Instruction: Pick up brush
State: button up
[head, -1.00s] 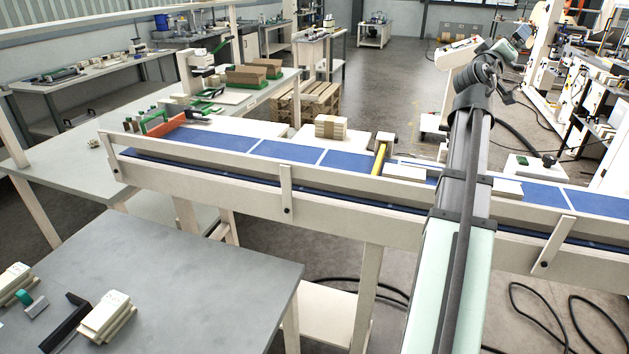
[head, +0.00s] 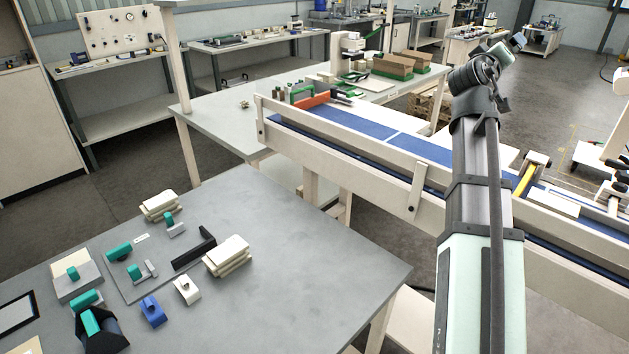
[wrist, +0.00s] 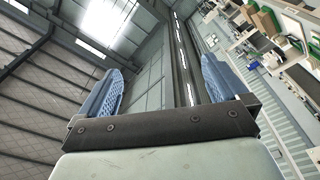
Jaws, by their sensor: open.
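No object is clearly recognisable as the brush. Several small teal-handled items lie on the grey table at lower left in the head view: a teal and grey piece (head: 143,271), another (head: 174,225) near the cream blocks, and a teal piece (head: 91,322) in a dark holder at the front. Any of these could be the brush; I cannot tell which. My gripper (wrist: 160,78) shows in the wrist view with its two blue ribbed fingers wide apart and nothing between them. It points up towards the roof, far from the grey table.
The grey table (head: 300,262) also holds cream blocks (head: 227,256), a black angled bar (head: 194,249), a blue piece (head: 153,311) and a white piece (head: 187,290). Its right part is bare. A blue-belted conveyor (head: 350,127) with raised side rails runs behind it.

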jog(key=w+a+f+n+t+y, duration=0.1)
jog(key=a+f+n+y, duration=0.15)
jog(key=a, duration=0.95)
jog(key=w+a+f+n+y, duration=0.1)
jog(key=w+a+y, duration=0.15)
jog(key=a, duration=0.95)
jog(key=w+a+f+n+t+y, duration=0.1)
jog(key=a+f+y, duration=0.15)
jog(key=a, duration=0.95)
jog(key=s+a+f+g+y, duration=0.15)
jog(key=a+f, duration=0.35)
jog(key=a, duration=0.7)
jog(key=s+a+f+g+y, duration=0.1)
jog(key=a+f+g+y, duration=0.25)
jog(key=a, duration=0.85)
jog(key=n+g, duration=0.3)
jog(key=g, duration=0.8)
send_over(82, 297)
notch_tip(82, 297, down, 19)
notch_tip(82, 297, down, 13)
jog(key=shift+f, duration=0.15)
jog(key=shift+c, duration=0.5)
